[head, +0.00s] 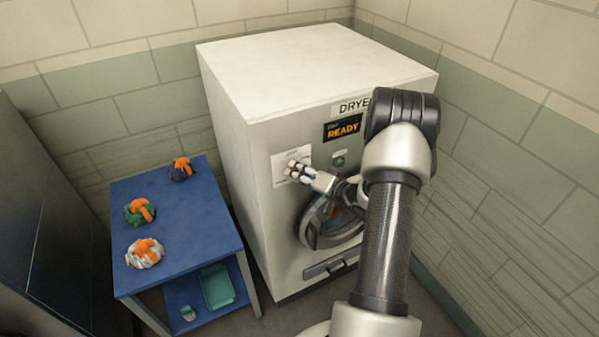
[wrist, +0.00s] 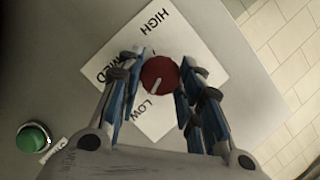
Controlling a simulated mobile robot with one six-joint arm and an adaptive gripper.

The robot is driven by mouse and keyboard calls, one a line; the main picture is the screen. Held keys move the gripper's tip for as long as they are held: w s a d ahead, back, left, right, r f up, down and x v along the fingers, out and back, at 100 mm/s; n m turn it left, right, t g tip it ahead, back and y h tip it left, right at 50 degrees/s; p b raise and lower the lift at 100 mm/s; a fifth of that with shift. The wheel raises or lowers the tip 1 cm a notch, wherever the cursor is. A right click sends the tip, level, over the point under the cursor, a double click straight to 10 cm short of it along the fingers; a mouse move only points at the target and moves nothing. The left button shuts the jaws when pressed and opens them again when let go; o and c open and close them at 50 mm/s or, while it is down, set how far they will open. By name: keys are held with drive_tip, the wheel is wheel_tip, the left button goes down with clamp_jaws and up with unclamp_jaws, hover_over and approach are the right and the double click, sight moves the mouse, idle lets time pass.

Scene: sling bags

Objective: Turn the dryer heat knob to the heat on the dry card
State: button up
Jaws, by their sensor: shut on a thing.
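The red heat knob (wrist: 160,76) sits on a white label plate (wrist: 186,48) marked HIGH, MED and LOW. Its white pointer line points toward the word LOW. My gripper (wrist: 158,73) is shut on the knob, one blue-padded finger on each side. In the head view my gripper (head: 296,170) is at the label plate (head: 280,159) on the front of the white dryer (head: 310,65), and it largely hides the knob. The dryer's display (head: 343,128) reads READY. I see no readable dry card in either view.
A green button (head: 339,161) is right of the plate and also shows in the wrist view (wrist: 32,138). The round dryer door (head: 318,228) is below, partly behind my arm. A blue table (head: 195,215) holding several bundles with orange straps stands left. Walls are close behind and right.

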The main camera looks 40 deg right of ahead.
drive_tip(key=shift+r, duration=0.1)
idle(0.4)
drive_tip(key=o, duration=1.1)
drive_tip(key=shift+c, duration=0.2)
drive_tip(key=shift+s, duration=0.1)
drive_tip(key=v, duration=1.1)
drive_tip(key=shift+s, duration=0.4)
